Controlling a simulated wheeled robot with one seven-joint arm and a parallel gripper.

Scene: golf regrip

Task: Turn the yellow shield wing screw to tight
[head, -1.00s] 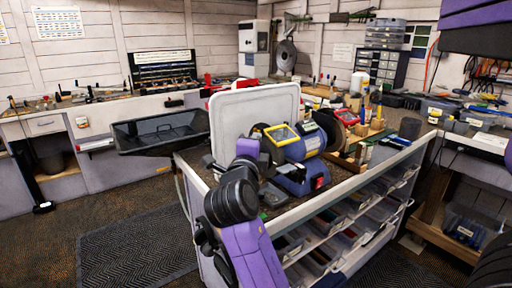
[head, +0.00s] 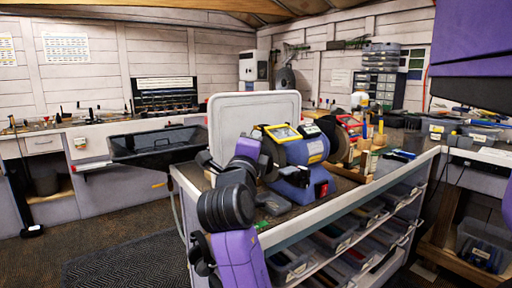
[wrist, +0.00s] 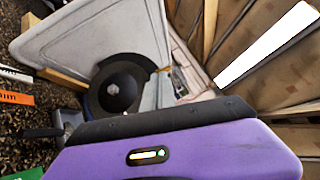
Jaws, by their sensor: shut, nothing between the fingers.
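The blue bench grinder (head: 291,185) stands on the workbench, with a yellow-framed shield (head: 283,134) on its upper side. I cannot make out the shield's wing screw in the head view. My gripper, on the purple and black arm, is at the grinder's left side, and its fingertips are hidden there. In the wrist view my gripper's purple body and black edge (wrist: 150,125) fill the bottom, and the fingers cannot be picked out. Beyond it is a round black wheel or cover (wrist: 118,88). A small yellow bit (wrist: 163,69) shows to its right; I cannot tell what it is.
A pale upright panel (head: 254,112) stands behind the grinder. A black tray (head: 158,145) is to the left. Wooden holders and tools crowd the bench on the right. Clear bins (head: 290,263) fill the shelves below. The patterned floor at left is open.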

